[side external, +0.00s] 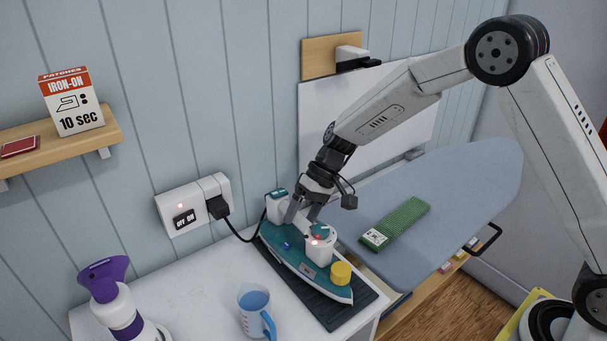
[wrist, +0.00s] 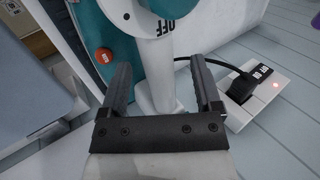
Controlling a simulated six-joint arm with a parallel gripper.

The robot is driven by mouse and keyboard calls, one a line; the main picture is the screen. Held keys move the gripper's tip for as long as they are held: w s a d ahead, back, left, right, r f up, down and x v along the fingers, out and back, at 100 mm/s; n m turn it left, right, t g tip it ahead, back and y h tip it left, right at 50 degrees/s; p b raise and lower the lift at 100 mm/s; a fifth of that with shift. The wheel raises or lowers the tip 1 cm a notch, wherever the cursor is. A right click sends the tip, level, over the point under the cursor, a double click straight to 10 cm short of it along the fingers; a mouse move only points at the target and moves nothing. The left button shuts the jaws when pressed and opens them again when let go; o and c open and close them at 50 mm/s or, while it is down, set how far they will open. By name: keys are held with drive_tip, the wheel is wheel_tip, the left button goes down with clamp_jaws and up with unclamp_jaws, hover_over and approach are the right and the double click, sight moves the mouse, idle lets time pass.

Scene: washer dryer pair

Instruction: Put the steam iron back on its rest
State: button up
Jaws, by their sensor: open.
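The teal and white steam iron (side external: 290,255) lies flat, soleplate down, on a dark ribbed pad (side external: 325,313) on the white cabinet top. Its tip points to the lower right, and a yellow cap shows near the front. My gripper (side external: 303,211) is at the iron's handle from above. In the wrist view my gripper (wrist: 160,68) is open, with the white handle of the iron (wrist: 153,85) between its two fingers. The handle runs lengthwise between them, with gaps seen on either side. The dial above it reads OFF.
A wall socket (side external: 183,213) holds the iron's black plug and cord. A blue-filled measuring cup (side external: 254,312) and a purple-topped white bottle (side external: 113,300) stand at front left.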

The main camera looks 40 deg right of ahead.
drive_tip(key=shift+v, duration=2.45)
drive_tip(key=s+d+f+t+h, duration=0.1)
drive_tip(key=s+d+h, duration=0.2)
drive_tip(key=s, duration=0.7)
drive_tip(key=s+d+t+h, duration=0.1)
drive_tip(key=s+d+h, duration=0.2)
drive_tip(key=s+d, duration=0.3)
drive_tip(key=s, duration=0.4)
drive_tip(key=shift+d+f+t+h, duration=0.4)
